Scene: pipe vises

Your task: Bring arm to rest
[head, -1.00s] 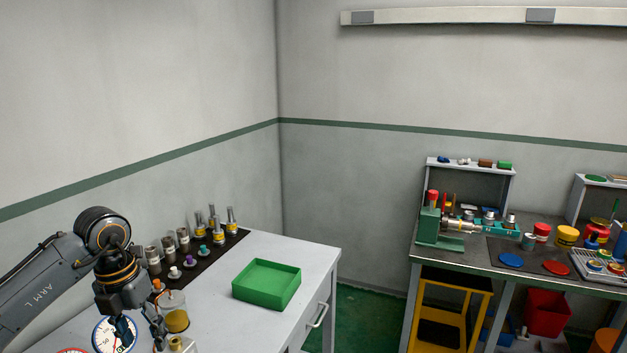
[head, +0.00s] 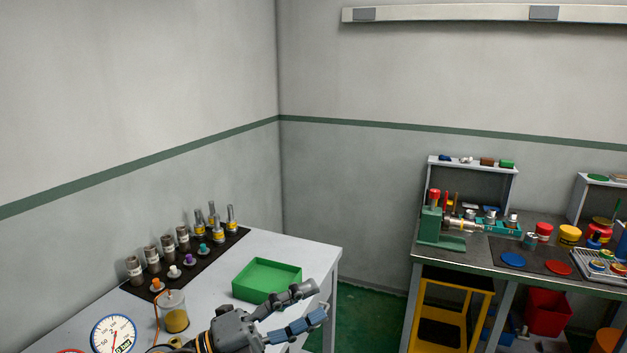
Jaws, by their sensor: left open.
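My left gripper (head: 306,304) is in the lower middle of the head view, over the front edge of the white table (head: 225,262). Its two fingers point right and stand apart, with nothing between them. It is in front of the green tray (head: 268,292), which looks empty, and hides part of its near side. Most of my left arm is out of the picture below. My right gripper is not in view.
A dark mat (head: 222,243) on the white table carries several metal cylinders and coloured knobs. A workbench (head: 480,262) with a green vise (head: 437,228) is at right, across green floor.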

